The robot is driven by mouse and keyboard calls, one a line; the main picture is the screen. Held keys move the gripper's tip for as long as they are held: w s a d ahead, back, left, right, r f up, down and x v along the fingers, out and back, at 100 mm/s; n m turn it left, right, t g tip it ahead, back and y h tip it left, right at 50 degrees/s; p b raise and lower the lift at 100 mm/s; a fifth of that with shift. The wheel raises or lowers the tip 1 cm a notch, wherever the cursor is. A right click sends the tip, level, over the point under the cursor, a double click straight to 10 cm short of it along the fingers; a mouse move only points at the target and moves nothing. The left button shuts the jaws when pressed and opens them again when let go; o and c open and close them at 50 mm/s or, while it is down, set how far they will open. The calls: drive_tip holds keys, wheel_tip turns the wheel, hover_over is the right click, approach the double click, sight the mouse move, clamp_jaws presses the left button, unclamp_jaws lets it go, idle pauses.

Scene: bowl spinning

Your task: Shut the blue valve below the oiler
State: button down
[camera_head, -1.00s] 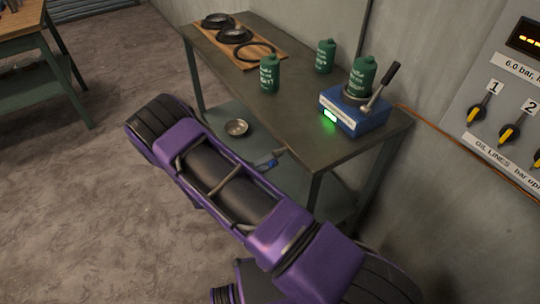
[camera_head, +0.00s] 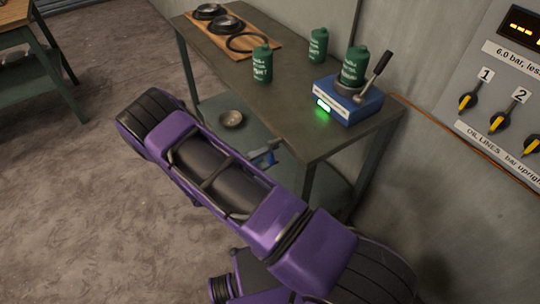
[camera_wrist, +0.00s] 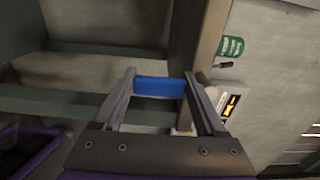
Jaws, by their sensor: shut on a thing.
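My gripper (camera_wrist: 161,78) is shut on a blue bar, the blue valve's handle (camera_wrist: 160,88), which spans the gap between its two grey fingers in the wrist view. In the head view a small blue part (camera_head: 266,158) shows beside the table's near edge, just past the end of my purple arm. My fingers are mostly hidden there by the arm. The valve's body and its pipe are not clear in either view. I cannot pick out the oiler with certainty.
A grey metal table (camera_head: 300,125) holds green cans (camera_head: 262,64), a blue device (camera_head: 348,101) with a green light, and a wooden board (camera_head: 270,48) with dark rings. A metal bowl (camera_head: 231,119) sits on its lower shelf. A panel with yellow-black knobs (camera_head: 467,101) is on the right wall.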

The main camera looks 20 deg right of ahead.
unclamp_jaws()
drive_tip(key=b+v, duration=0.1)
drive_tip(key=v, duration=1.6)
drive_tip(key=shift+a+b, duration=0.2)
drive_tip(key=shift+b, duration=0.1)
drive_tip(key=shift+s, duration=0.1)
